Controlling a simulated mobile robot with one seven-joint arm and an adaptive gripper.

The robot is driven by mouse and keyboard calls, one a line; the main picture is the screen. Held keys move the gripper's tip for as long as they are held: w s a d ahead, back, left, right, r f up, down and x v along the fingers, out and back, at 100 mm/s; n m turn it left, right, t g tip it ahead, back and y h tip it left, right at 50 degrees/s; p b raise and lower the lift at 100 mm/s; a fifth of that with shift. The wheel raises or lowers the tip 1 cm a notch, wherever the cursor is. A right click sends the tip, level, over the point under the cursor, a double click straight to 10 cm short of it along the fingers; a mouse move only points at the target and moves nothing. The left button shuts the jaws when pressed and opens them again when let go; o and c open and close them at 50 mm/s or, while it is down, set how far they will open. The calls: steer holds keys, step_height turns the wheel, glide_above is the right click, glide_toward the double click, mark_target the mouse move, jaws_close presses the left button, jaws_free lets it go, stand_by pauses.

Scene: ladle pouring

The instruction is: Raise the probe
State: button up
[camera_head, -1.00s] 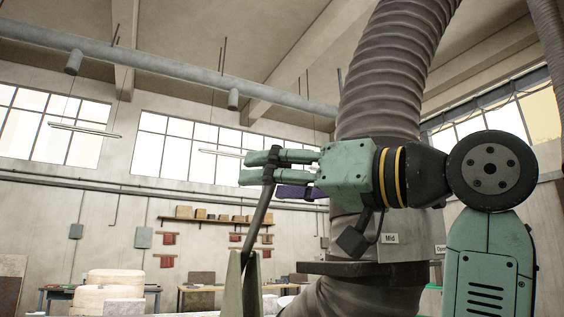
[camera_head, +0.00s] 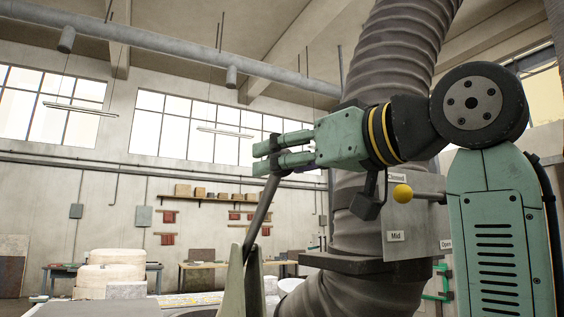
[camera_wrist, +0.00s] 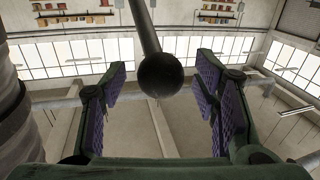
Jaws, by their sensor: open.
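A dark slender rod, apparently the probe (camera_head: 262,215), leans up and to the right from a grey-green stand (camera_head: 238,285) in the head view. Its upper end meets my gripper's fingers there. In the wrist view a dark round knob (camera_wrist: 160,73) ends a rod, between the two purple-padded fingers, with gaps on both sides. My gripper (camera_head: 262,158) is open and points left in the head view. The rod's lower end is hidden behind the stand.
A large ribbed duct (camera_head: 400,60) rises close behind my arm. Pale round blocks (camera_head: 118,268) and a bench stand further left.

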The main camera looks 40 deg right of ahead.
steer(key=shift+w, duration=0.7)
steer(key=shift+c, duration=0.5)
jaws_close()
